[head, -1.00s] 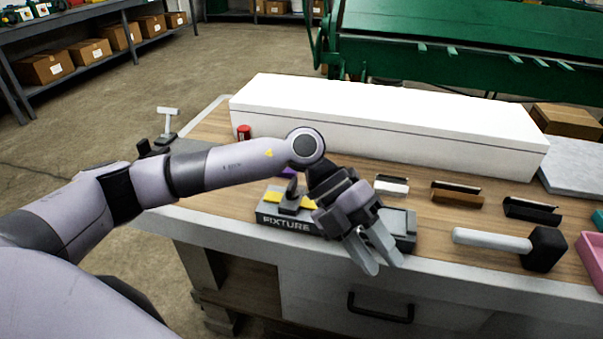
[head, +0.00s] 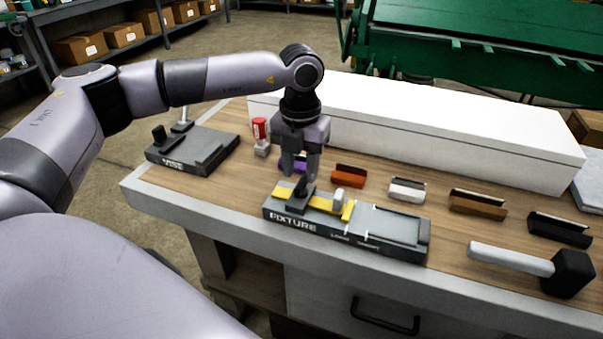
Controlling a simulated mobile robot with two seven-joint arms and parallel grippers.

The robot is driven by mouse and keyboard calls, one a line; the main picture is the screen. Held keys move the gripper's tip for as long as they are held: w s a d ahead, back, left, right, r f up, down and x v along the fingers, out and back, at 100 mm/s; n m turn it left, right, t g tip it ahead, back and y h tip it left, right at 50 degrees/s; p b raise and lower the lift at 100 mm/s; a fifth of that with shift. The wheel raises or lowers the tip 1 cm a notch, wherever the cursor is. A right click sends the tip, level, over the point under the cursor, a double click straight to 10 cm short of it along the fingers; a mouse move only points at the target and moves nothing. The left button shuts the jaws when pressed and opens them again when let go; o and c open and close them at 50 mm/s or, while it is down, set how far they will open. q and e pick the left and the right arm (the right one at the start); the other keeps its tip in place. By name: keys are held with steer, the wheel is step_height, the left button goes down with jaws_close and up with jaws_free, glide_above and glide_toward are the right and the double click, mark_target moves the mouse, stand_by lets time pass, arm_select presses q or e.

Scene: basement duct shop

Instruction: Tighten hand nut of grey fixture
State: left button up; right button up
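The grey fixture (head: 405,250), labelled FIXTURE, sits at the bench's front edge. A yellow strip (head: 359,208) lies along its left half. A dark grey clamp piece (head: 298,203) crosses the strip's left part. A small pale upright knob (head: 339,195), perhaps the hand nut, stands right of the clamp. Small marks and lettering are on the front face, too small to read surely. My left gripper (head: 300,176) points down over the clamp's rear, left of the pale knob. Its fingers look apart with nothing between them; contact with the clamp cannot be told. My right gripper is out of view.
A grey vise (head: 205,150) and a red-topped object (head: 260,130) stand to the left. A mallet (head: 570,273) lies right. A long white box (head: 430,135) blocks the back.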

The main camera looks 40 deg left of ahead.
arm_select(q)
steer(key=shift+f, duration=1.25)
jaws_close()
